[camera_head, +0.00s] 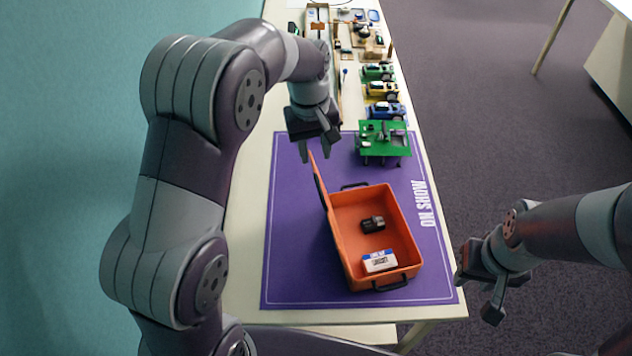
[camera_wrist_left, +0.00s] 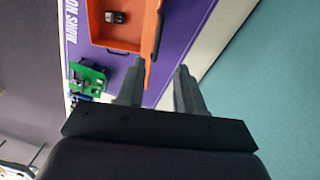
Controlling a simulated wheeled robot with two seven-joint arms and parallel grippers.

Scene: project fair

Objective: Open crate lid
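The orange crate (camera_head: 408,225) stands on the purple mat with its lid (camera_head: 328,212) raised on the left side, roughly upright. A dark small object (camera_head: 372,224) and a white and blue box (camera_head: 379,261) lie inside. My left gripper (camera_head: 318,156) is open at the far upper corner of the lid. In the left wrist view the lid's edge (camera_wrist_left: 154,55) reaches toward the gap between the fingers (camera_wrist_left: 158,88), nearer the left one; I cannot tell whether they touch. My right gripper (camera_head: 482,293) is open and empty, right of the table's near edge.
The purple mat (camera_head: 290,260) lies on a long pale table. A teal wall is at left. The mat's left side is clear.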

